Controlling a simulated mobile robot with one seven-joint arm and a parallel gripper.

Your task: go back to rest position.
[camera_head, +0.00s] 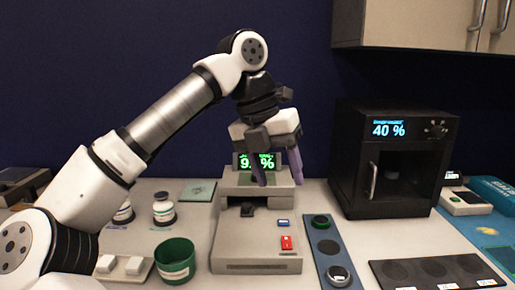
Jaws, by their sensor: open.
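My gripper (277,170) hangs from my arm near the picture's middle, pointing down. Its two purple fingers are spread apart and nothing shows between them. It is in front of and above a grey bench machine (256,238), and hides part of that machine's green-lit display (258,161). Whether the fingertips touch the machine is hard to tell; they appear to be above it.
A black cabinet (355,185) reading 40 % stands to the right. A blue strip (325,250) and a black tray (412,272) lie at the front right. A green cup (175,262) and white jars (164,208) stand left. A wall cupboard (400,22) hangs above.

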